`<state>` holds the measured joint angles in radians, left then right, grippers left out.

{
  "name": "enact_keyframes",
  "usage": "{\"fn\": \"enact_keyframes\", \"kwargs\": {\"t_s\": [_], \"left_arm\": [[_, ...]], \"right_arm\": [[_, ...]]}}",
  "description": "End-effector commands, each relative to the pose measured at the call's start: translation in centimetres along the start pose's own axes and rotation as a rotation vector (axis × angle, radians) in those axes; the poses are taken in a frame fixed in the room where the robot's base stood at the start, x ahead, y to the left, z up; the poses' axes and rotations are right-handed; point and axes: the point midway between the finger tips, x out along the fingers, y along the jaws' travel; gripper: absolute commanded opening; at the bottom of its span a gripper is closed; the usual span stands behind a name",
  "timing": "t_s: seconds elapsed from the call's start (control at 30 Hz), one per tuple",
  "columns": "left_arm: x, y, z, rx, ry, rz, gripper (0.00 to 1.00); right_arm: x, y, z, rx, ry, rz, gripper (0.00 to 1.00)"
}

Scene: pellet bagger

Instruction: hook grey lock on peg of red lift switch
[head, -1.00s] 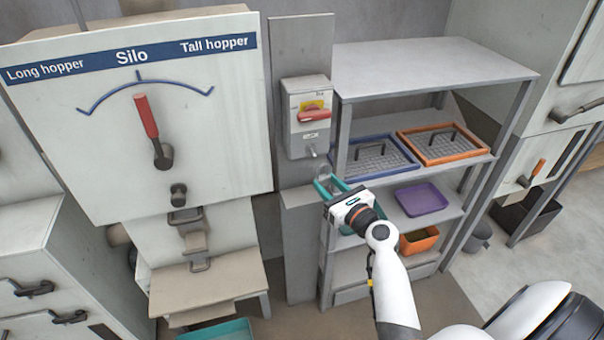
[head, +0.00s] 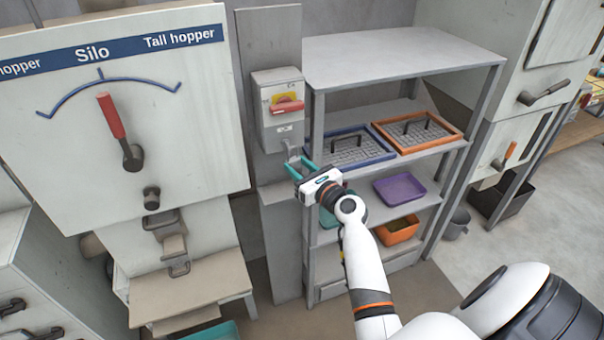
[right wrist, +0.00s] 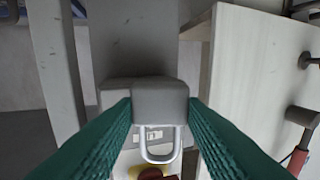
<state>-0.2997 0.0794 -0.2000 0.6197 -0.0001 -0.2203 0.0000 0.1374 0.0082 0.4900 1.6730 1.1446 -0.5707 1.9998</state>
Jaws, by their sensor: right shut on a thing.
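The red lift switch (head: 287,107) sits on the front of a light grey box (head: 266,128) on a grey upright panel. Its red and yellow parts show at the bottom edge of the right wrist view (right wrist: 172,177). A small peg (head: 287,143) sticks out at the lower part of the box. My right gripper (head: 300,165) is shut on the grey lock (right wrist: 160,102), its teal fingers on either side of the body. The lock's shackle (right wrist: 160,158) points toward the box and shows close to the peg. Whether it touches or surrounds the peg I cannot tell. My left gripper is not in view.
A grey shelf (head: 400,55) stands right of the panel, with a blue tray (head: 316,157), an orange tray (head: 432,158), a purple tray (head: 399,193) and an orange bin (head: 398,231). The Silo selector panel (head: 185,120) stands to the left.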

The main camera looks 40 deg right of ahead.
Motion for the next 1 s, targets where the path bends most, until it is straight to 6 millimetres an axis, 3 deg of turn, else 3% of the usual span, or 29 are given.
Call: {"fn": "enact_keyframes", "kwargs": {"t_s": [0.5,1.0], "left_arm": [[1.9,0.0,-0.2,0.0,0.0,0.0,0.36],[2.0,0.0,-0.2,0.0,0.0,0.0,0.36]], "right_arm": [[3.0,0.8,0.5,0.001,-0.001,0.0,0.11],[3.9,1.1,1.1,0.0,0.0,0.001,0.11]]}}
